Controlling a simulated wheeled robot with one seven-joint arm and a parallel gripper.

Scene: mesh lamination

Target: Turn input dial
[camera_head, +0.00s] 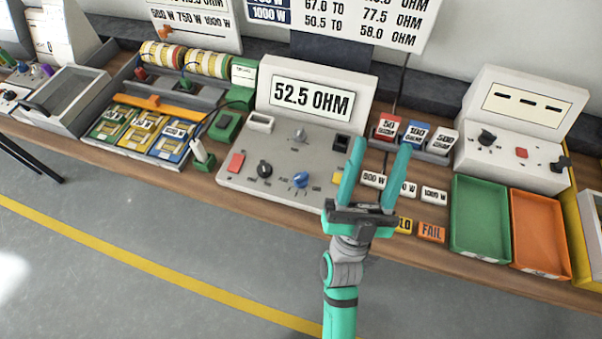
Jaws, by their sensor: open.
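A grey tester (222,177) stands on the bench, its raised display (312,95) reading 52.5 OHM. Its panel carries a black dial (264,169), a blue dial (301,180) and a grey dial (299,136). The lettering around the dials is too small to read, so I cannot tell which is the input dial. My gripper (381,147) is open, with teal fingers pointing up in the picture. It appears right of the dials and hides part of the tester's right edge and some labelled blocks. No dial lies between its fingers.
A red switch (235,161) and a white-handled probe (200,152) are near the tester's left side. Green (480,220) and orange (538,232) trays lie farther right. The floor in front is clear.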

